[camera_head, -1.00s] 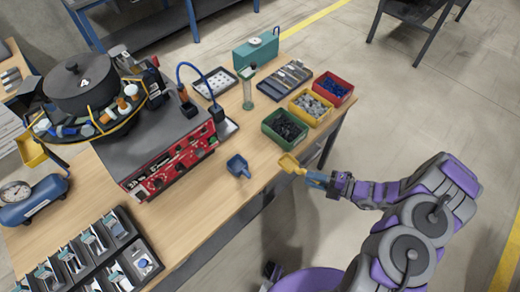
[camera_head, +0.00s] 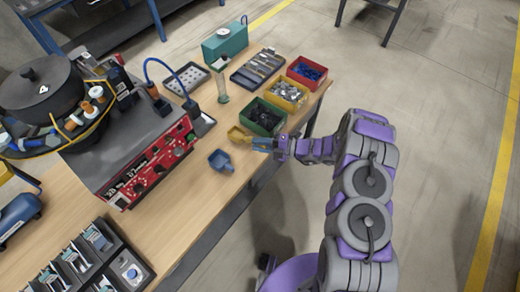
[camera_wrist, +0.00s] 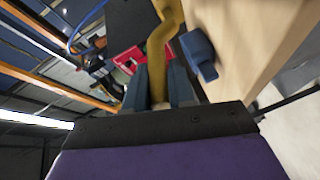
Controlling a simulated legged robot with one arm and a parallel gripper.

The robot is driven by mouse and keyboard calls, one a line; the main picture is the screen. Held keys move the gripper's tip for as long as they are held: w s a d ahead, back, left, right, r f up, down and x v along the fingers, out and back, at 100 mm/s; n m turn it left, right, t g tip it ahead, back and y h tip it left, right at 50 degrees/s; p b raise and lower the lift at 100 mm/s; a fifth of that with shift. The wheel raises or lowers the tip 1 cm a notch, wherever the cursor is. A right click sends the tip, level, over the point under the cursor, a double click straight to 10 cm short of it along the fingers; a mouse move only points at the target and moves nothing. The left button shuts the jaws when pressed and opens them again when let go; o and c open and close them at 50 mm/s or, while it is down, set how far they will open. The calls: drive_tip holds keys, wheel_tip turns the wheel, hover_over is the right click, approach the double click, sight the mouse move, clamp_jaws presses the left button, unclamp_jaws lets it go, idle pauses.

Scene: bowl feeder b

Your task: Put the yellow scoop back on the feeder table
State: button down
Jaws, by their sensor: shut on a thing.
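The yellow scoop (camera_head: 238,133) is held in my gripper (camera_head: 262,143), over the front edge of the wooden feeder table (camera_head: 190,205). In the wrist view, its yellow handle (camera_wrist: 161,60) runs between my blue-grey fingers (camera_wrist: 158,88), which are shut on it; the scoop's bowl end is cut off by the top of that view. I cannot tell whether the scoop touches the tabletop. A blue scoop (camera_head: 221,161) lies on the table just left of it, and also shows in the wrist view (camera_wrist: 198,55).
A green bin (camera_head: 262,117) of dark parts stands close behind the scoop, with yellow (camera_head: 287,95) and red (camera_head: 306,71) bins behind it. The red-fronted feeder base (camera_head: 150,165) stands left. Bare tabletop lies in front of the blue scoop.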

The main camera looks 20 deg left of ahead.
drive_tip(key=f, duration=0.3)
drive_tip(key=shift+a+f+b, duration=0.25)
drive_tip(key=shift+f+b, duration=0.05)
drive_tip(key=shift+b, duration=0.05)
drive_tip(key=shift+d, duration=0.25)
drive_tip(key=c, duration=1.2)
unclamp_jaws()
drive_tip(key=shift+o, duration=1.3)
drive_tip(key=shift+a, duration=0.15)
drive_tip(key=shift+r, duration=0.15)
drive_tip(key=d+r+p, duration=0.1)
drive_tip(key=d, duration=1.1)
drive_tip(key=shift+w+r+p, duration=0.2)
drive_tip(key=shift+w+p, duration=0.05)
drive_tip(key=shift+p, duration=0.1)
drive_tip(key=shift+r, duration=0.1)
